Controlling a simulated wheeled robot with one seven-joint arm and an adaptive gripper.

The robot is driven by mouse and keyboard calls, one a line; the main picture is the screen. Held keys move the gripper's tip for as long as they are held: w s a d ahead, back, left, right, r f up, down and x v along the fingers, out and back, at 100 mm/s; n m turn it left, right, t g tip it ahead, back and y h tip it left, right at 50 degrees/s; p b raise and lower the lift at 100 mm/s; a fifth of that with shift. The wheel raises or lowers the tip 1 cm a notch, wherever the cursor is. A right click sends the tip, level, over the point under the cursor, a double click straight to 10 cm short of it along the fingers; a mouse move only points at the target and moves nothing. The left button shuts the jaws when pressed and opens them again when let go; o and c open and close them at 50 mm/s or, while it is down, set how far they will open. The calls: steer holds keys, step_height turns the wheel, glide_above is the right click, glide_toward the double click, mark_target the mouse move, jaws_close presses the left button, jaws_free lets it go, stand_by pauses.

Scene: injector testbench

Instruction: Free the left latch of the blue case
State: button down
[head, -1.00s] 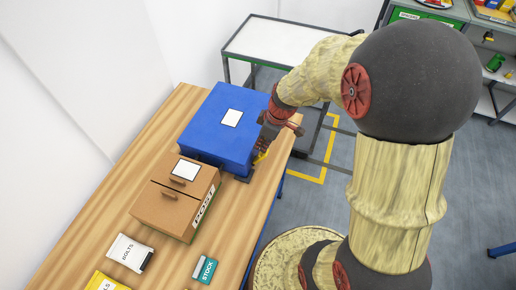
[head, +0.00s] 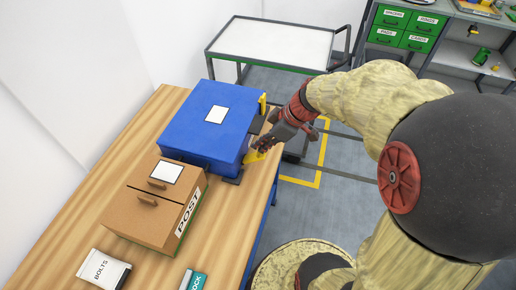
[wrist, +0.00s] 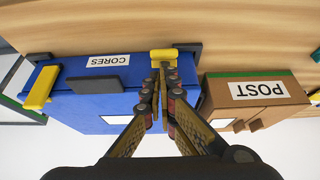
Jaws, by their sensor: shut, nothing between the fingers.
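The blue case (head: 196,138) lies shut on the wooden table, with a white label on its lid and a CORES label on its front. It also shows upside down in the wrist view (wrist: 120,74). The left latch is yellow, at the front end near the POST box; it shows beside my fingertips (head: 252,157) and just beyond them in the wrist view (wrist: 163,55). It juts outward, partly hidden by the fingers. The other yellow latch (wrist: 40,87) lies against the front. My gripper (head: 263,143) is shut and empty, its tips (wrist: 161,72) at the left latch; contact is unclear.
A brown POST box (head: 150,215) stands close beside the case. A dark handle (wrist: 98,86) juts from the case front between the latches. A white-topped cart (head: 270,42) stands beyond the table. A BOLTS packet (head: 103,270) lies nearer.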

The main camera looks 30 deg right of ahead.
mark_target(251, 156)
steer(key=shift+p, duration=0.4)
steer(key=shift+w+a+f+b, duration=0.35)
steer(key=shift+w+a+b, duration=0.15)
steer(key=shift+a+b, duration=0.1)
steer(key=shift+r, duration=0.15)
steer(key=shift+w+r, duration=0.2)
steer(key=shift+r, duration=0.05)
steer(key=p+v, duration=0.3)
steer(key=v, duration=0.8)
steer(key=shift+s+p, duration=0.2)
steer(key=shift+p, duration=0.2)
